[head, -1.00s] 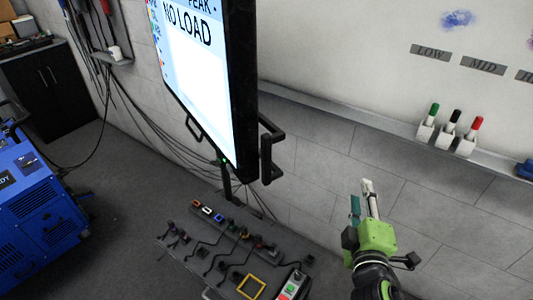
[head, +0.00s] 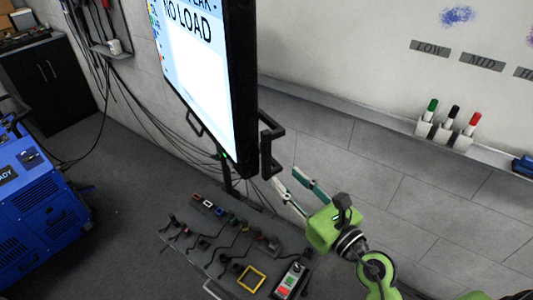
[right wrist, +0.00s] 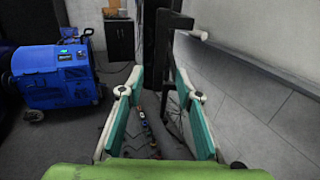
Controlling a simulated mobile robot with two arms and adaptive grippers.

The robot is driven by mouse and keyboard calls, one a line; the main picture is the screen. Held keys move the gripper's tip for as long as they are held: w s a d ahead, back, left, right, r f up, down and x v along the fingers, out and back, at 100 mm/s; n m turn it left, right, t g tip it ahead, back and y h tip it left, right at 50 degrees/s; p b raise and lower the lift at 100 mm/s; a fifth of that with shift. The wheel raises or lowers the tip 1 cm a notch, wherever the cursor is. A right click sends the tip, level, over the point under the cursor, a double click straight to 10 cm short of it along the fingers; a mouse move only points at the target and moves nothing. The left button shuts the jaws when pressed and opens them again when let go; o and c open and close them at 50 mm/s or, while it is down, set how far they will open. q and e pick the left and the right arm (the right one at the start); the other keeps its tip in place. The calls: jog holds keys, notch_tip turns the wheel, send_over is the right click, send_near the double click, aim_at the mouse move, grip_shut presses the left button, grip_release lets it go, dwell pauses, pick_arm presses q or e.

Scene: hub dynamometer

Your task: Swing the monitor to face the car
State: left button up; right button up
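The monitor (head: 200,65) is a large lit screen reading "NO LOAD", with a black frame, angled toward the left. A black handle (head: 267,150) sticks out from its right edge, and another black handle shows under the screen at left. My right gripper (head: 285,176) is open and empty, its fingertips just below and right of the right-edge handle, apart from it as far as I can tell. In the right wrist view, dark upright parts (right wrist: 164,50) stand ahead between the open fingers. No car is in view. My left gripper is not in view.
A bench panel (head: 225,250) with cables, small blocks, a yellow frame and a push-button box (head: 289,283) lies below the monitor. A blue machine (head: 35,205) stands at left. A whiteboard ledge holds several markers (head: 451,117) at right. Open floor lies between machine and bench.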

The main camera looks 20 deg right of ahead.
aim_at(269, 159)
jog(key=p+x, duration=0.2)
jog(key=x, duration=0.8)
jog(key=shift+w, duration=0.25)
grip_shut()
